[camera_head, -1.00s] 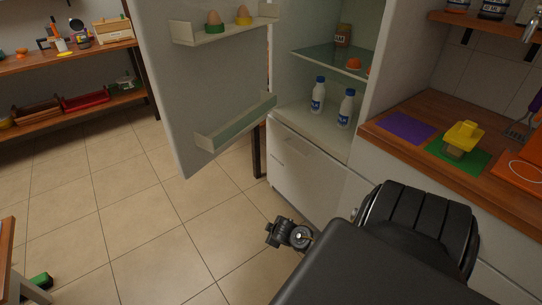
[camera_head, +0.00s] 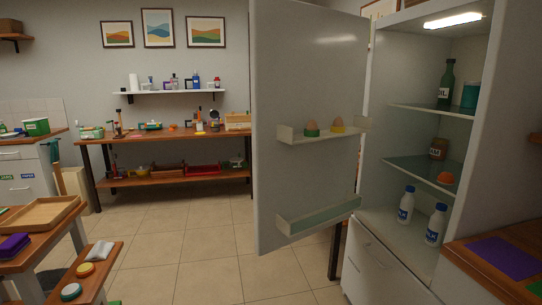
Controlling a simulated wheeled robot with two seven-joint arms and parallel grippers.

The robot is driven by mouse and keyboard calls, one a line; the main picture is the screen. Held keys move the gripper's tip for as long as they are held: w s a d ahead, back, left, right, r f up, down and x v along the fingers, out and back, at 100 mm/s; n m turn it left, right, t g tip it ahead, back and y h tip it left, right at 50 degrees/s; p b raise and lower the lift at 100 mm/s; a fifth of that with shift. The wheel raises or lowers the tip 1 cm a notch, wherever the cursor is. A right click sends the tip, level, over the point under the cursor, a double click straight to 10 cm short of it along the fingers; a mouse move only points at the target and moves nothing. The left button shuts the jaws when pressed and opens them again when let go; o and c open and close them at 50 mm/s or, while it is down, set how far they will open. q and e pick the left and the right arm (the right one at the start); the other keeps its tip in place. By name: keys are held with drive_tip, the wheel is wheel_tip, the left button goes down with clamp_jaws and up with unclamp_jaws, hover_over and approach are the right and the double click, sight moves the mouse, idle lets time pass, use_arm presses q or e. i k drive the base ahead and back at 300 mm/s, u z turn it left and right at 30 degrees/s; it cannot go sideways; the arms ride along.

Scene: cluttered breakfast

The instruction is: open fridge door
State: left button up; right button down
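The fridge door (camera_head: 300,90) stands wide open, swung out to the left, with its inner side towards me. Its upper door shelf (camera_head: 318,138) holds two eggs in a green and a yellow cup. Its lower door shelf (camera_head: 318,216) looks empty. The fridge interior (camera_head: 412,130) is lit at the top. Inside are a dark green bottle (camera_head: 446,84), a teal container (camera_head: 470,95), a jar (camera_head: 438,148), an orange item (camera_head: 446,178) and two white bottles with blue caps (camera_head: 406,205). Neither of my grippers shows in the head view.
A wooden counter (camera_head: 490,282) with a purple mat (camera_head: 502,258) is at the lower right. A table with a wooden tray (camera_head: 40,216) is at the left. A workbench (camera_head: 165,138) stands along the back wall. Tiled floor (camera_head: 170,235) is clear between them.

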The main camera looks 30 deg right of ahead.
sight(308, 62)
drive_tip(key=z, duration=0.35)
drive_tip(key=i, duration=1.05)
drive_tip(key=u, duration=0.5)
